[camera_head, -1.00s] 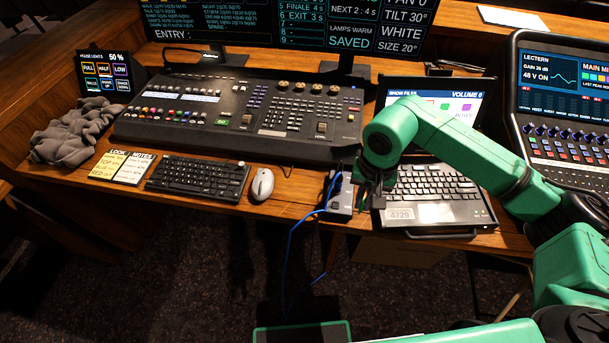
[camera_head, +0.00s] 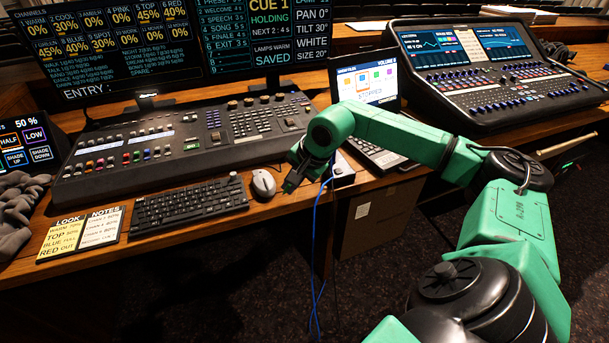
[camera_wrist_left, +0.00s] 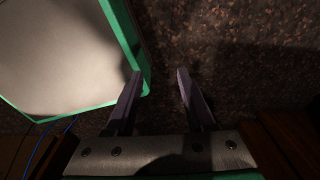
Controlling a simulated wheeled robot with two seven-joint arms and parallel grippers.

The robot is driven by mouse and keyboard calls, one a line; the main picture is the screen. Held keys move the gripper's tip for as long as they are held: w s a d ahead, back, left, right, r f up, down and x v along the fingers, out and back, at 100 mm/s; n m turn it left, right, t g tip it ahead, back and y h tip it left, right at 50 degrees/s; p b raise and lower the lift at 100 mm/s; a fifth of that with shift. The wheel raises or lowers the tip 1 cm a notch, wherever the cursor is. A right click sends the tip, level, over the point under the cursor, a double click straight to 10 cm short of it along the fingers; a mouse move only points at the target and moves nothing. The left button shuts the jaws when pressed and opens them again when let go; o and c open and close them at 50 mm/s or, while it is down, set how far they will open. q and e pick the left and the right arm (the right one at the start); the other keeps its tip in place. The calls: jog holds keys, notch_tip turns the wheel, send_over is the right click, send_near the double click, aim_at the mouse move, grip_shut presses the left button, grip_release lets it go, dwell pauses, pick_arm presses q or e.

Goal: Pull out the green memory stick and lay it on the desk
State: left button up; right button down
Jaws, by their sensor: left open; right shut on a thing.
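My right gripper (camera_head: 290,187) is over the desk's front part, just right of the mouse. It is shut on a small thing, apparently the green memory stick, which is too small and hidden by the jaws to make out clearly. The grey hub box (camera_head: 343,171) with the blue cable sits to the right of the gripper, apart from it. The wooden desk (camera_head: 225,217) shows bare along its front edge. My left gripper (camera_wrist_left: 158,74) is open and empty above the dark carpet in the left wrist view.
A mouse (camera_head: 263,184) and a black keyboard (camera_head: 187,205) lie left of the right gripper. The laptop (camera_head: 368,84) stands behind my right arm. A lighting console (camera_head: 180,142) fills the desk behind. The blue cable (camera_head: 315,235) hangs over the front edge.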

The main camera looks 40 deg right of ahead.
jog(key=d+m+t+b, duration=0.1)
jog(key=w+d+m+h+b, duration=0.1)
jog(key=d+m, duration=0.1)
jog(key=w+d+m+t+h+b, duration=0.1)
jog(key=shift+d+r+m+t+b, duration=0.3)
jog(key=shift+d+r+b, duration=0.05)
jog(key=shift+d, duration=0.05)
jog(key=d+r+m+h+b, duration=0.1)
jog(key=w+d+r+m+t+h+b, duration=0.1)
jog(key=d+m+b, duration=0.1)
jog(key=shift+w+d+r+h, duration=0.15)
jog(key=shift+d+r+h, duration=0.05)
jog(key=shift+h, duration=0.2)
pick_arm(q)
notch_tip(320, 180, down, 12)
jog(key=w+b, duration=0.1)
jog(key=b, duration=0.3)
pick_arm(e)
send_over(307, 182)
notch_tip(307, 182, down, 4)
jog(key=shift+f, duration=0.1)
jog(key=shift+f+b, duration=0.4)
jog(key=shift+f, duration=0.6)
pick_arm(q)
jog(key=w, duration=0.5)
jog(key=shift+d+r, duration=0.1)
jog(key=shift+r, duration=0.3)
pick_arm(e)
jog(key=c, duration=0.9)
grip_release()
